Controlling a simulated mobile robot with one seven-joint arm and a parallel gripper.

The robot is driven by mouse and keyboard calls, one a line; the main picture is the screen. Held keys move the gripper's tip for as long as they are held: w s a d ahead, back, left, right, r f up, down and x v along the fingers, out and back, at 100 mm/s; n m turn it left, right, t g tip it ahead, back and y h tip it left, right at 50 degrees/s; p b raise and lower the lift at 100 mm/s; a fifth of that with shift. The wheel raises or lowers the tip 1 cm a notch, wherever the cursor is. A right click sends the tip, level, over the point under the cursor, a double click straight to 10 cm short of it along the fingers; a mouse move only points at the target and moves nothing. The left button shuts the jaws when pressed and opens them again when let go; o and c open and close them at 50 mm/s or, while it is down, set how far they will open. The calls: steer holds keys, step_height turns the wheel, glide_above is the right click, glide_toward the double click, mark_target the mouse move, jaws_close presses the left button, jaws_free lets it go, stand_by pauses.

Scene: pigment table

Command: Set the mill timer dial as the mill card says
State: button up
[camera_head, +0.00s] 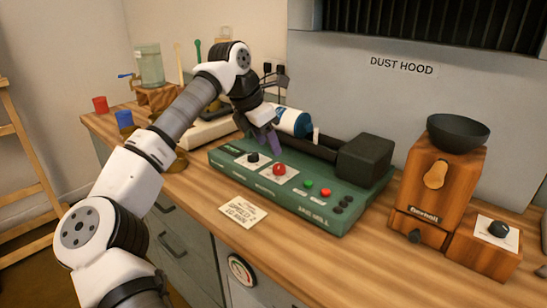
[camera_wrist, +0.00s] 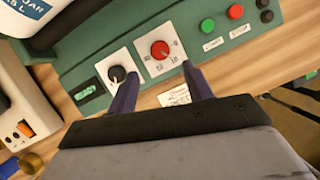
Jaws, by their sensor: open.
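The green mill base (camera_head: 335,212) carries a black knob (camera_head: 252,157) and a red knob (camera_head: 279,168), each on a white plate. In the wrist view, the red knob (camera_wrist: 160,49) has numbers around it and the black knob (camera_wrist: 117,74) bears a pale line; exact settings are too small to read. Which one is the timer is unclear. A white card (camera_head: 243,210) lies in front of the mill, its text unreadable; part shows in the wrist view (camera_wrist: 175,97). My gripper (camera_head: 266,138) is open and empty above the knobs, its purple fingers (camera_wrist: 160,88) apart.
A green button (camera_head: 308,185) and a red button (camera_head: 325,192) sit right of the knobs. A blue and white jar (camera_head: 294,122) lies behind my gripper. A wooden grinder (camera_head: 440,190) stands right. Red and blue cups (camera_head: 101,104) are far left.

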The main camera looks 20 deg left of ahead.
steer(key=v, duration=0.6)
steer(key=shift+r, duration=0.1)
